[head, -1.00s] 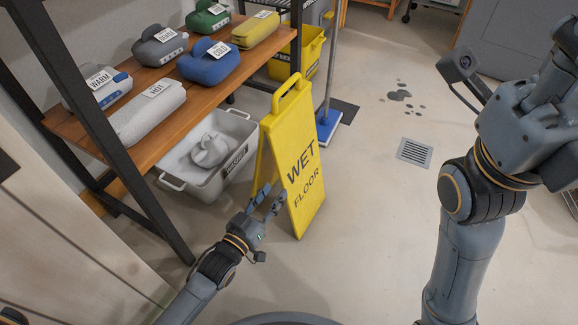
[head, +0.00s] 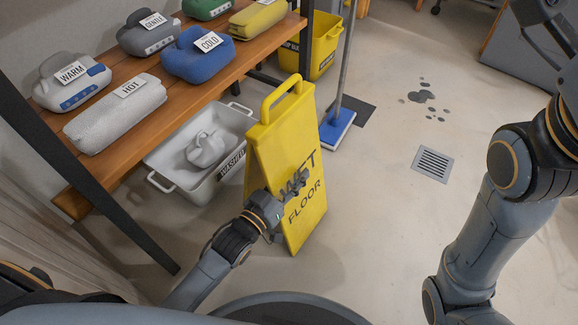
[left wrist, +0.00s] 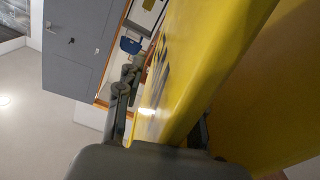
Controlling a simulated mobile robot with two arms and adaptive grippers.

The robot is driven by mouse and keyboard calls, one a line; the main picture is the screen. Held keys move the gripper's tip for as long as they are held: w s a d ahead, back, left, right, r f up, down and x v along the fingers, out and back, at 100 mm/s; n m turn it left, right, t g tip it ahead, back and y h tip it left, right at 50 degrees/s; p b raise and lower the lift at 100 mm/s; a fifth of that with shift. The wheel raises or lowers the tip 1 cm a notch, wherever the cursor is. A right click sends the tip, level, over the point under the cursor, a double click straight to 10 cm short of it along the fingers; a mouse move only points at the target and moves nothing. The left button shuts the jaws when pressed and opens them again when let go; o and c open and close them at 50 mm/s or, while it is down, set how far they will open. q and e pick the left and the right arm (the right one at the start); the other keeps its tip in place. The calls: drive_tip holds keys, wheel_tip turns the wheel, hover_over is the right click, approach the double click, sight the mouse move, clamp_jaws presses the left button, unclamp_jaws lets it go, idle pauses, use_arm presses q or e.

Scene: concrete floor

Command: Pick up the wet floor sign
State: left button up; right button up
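The yellow wet floor sign (head: 273,145) stands upright on the floor as an A-frame, with a handle loop on top and "WET FLOOR" on its front panel. My left gripper (head: 290,188) is at the panel's left edge, one finger in front of the lettering. In the left wrist view the sign's panel (left wrist: 215,60) runs between the open fingers. A gap shows between the near finger and the panel, and the other finger is mostly hidden behind it. My right arm is at the right of the head view, with its gripper out of the picture.
A yellow bucket (head: 325,45) and a blue mop (head: 338,128) are behind the sign.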

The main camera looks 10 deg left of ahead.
use_arm(q)
drive_tip(key=shift+s, duration=0.1)
drive_tip(key=shift+c, duration=0.4)
clamp_jaws()
drive_tip(key=shift+r, duration=0.2)
